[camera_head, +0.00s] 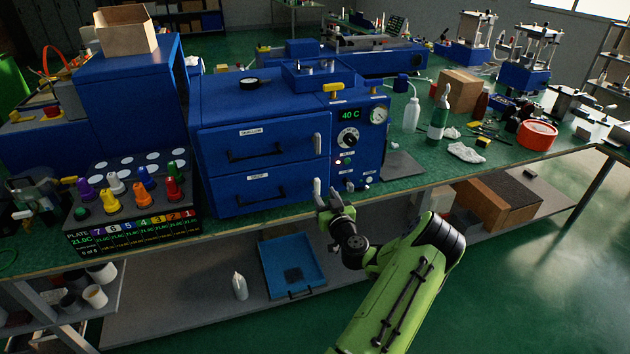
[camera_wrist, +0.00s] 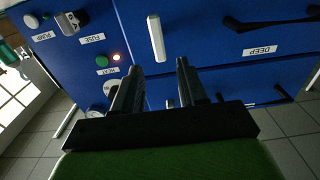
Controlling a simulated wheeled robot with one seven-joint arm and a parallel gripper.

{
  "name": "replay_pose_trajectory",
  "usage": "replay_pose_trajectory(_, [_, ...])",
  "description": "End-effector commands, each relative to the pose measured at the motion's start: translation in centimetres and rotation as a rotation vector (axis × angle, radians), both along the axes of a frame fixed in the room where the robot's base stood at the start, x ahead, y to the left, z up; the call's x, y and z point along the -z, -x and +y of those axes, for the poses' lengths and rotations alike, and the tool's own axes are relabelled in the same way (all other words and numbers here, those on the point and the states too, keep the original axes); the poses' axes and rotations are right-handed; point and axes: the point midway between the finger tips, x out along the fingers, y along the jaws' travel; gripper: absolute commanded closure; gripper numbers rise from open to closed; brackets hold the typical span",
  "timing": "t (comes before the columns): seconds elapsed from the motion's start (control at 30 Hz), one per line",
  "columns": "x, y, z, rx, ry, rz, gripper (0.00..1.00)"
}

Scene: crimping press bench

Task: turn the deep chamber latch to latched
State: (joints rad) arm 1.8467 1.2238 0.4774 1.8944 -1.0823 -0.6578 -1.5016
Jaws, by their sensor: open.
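The deep chamber latch (camera_wrist: 156,38) is a pale, narrow lever on the blue front beside the lower chamber door labelled DEEP. It stands nearly upright, slightly tilted, in the wrist view, whose picture is upside down. In the head view, a pale upright piece beside my gripper (camera_head: 327,194) seems to be this latch (camera_head: 317,186). In the wrist view my gripper (camera_wrist: 160,66) is open, its two dark fingers apart with nothing held between them. The latch appears just past the fingertips; I cannot tell whether they touch.
The shallow chamber door (camera_head: 260,146) is above, with its own upright latch (camera_head: 317,143). Black handles (camera_head: 255,193) stick out from both doors. The control panel (camera_head: 349,138) with a knob and display is on the right. The bench edge is close to my gripper.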

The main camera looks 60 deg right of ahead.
Motion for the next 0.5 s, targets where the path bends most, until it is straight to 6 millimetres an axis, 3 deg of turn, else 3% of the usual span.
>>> replay_pose_trajectory(0.23, [-0.1,-4.0,-3.9,-0.001,0.001,-0.001,0.58])
replay_pose_trajectory(0.5, [0.1,-5.1,-5.1,-0.001,-0.002,0.001,0.58])
